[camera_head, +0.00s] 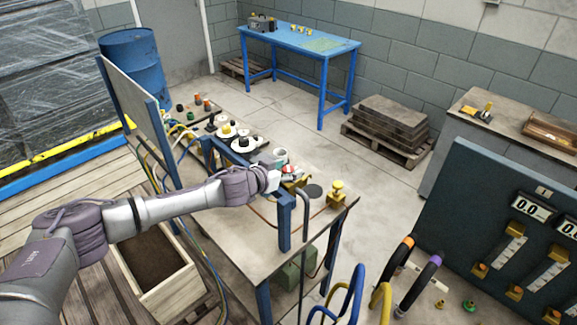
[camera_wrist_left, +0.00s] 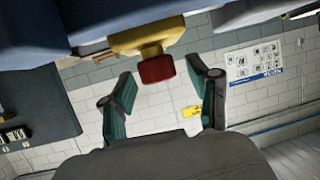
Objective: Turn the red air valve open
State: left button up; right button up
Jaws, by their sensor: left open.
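The red air valve shows in the left wrist view as a red knob (camera_wrist_left: 156,68) on a yellow body (camera_wrist_left: 146,38). My left gripper (camera_wrist_left: 160,72) is open, with one green-padded finger on each side of the knob and visible gaps between. Whether the knob is deep between the fingertips is hard to tell. In the head view my left gripper (camera_head: 274,180) is at the blue post of the workbench, beside a small red and white part (camera_head: 289,169) and yellow fittings (camera_head: 298,182). The valve is mostly hidden there. My right gripper is not in view.
A dark panel (camera_head: 480,200) with number displays stands at the right, near coloured hoses (camera_head: 418,280). A wooden crate (camera_head: 165,290) sits below my left arm.

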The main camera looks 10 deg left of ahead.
pick_arm(q)
jog(key=shift+w+d+f, duration=0.15)
jog(key=shift+w+d, duration=0.05)
jog(key=shift+w, duration=0.15)
